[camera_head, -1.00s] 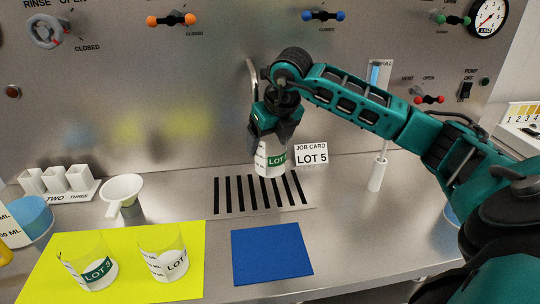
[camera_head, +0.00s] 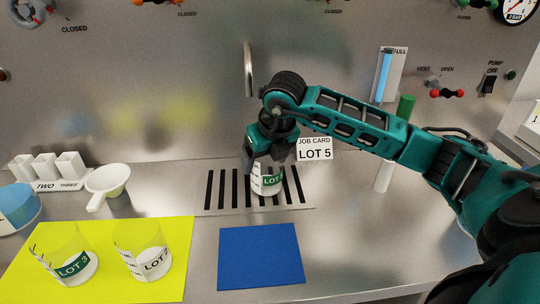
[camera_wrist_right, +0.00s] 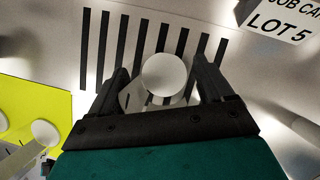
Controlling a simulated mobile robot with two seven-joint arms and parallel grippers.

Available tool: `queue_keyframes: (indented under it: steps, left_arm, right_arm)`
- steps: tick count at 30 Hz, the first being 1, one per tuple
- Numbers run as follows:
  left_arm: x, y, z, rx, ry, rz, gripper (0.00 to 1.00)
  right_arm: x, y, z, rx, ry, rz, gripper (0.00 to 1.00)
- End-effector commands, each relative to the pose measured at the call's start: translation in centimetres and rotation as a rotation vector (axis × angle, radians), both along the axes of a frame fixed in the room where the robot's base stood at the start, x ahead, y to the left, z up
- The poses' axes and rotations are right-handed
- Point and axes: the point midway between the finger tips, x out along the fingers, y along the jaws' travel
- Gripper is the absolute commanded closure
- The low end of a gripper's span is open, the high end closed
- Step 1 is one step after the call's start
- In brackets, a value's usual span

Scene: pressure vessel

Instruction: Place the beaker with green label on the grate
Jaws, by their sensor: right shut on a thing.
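A clear beaker with a green LOT label (camera_head: 270,181) and white contents is held upright in my right gripper (camera_head: 268,162), over the slotted grate (camera_head: 215,204). Its base is at or just above the slots; I cannot tell whether it touches. The wrist view shows the beaker's white round inside (camera_wrist_right: 165,75) between the two fingers of the right gripper (camera_wrist_right: 162,85), with grate slots (camera_wrist_right: 105,45) around it. Another beaker with a green LOT 3 label (camera_head: 74,266) stands on the yellow mat (camera_head: 185,235). My left gripper is not in view.
A second beaker with a white label (camera_head: 150,262) shares the yellow mat. A blue mat (camera_head: 260,258) lies in front of the grate. A job card reading LOT 5 (camera_head: 314,149) stands behind right of the grate. A white funnel-like cup (camera_head: 108,182) is at left.

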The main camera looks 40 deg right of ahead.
Motion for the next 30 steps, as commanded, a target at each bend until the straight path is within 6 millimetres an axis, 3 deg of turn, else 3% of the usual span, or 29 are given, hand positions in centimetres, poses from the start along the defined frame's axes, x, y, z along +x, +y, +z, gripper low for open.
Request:
queue_keyframes:
  steps: [13, 14, 18, 20, 30]
  left_arm:
    - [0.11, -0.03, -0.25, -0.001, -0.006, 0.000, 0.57]
    - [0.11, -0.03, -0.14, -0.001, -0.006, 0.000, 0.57]
    - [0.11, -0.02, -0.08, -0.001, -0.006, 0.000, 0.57]
    - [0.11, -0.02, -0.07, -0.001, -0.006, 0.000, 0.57]
    - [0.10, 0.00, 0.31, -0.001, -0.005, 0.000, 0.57]
  right_arm:
    - [-0.02, 0.08, -0.52, 0.000, 0.000, 0.001, 0.50]
    - [-0.03, 0.08, -0.41, -0.001, 0.000, 0.001, 0.18]
    - [-0.03, 0.07, -0.35, -0.001, 0.000, 0.001, 0.04]
    - [-0.03, 0.06, -0.34, -0.001, 0.000, 0.001, 0.00]
    - [-0.10, 0.07, 0.39, -0.002, -0.002, 0.001, 0.00]
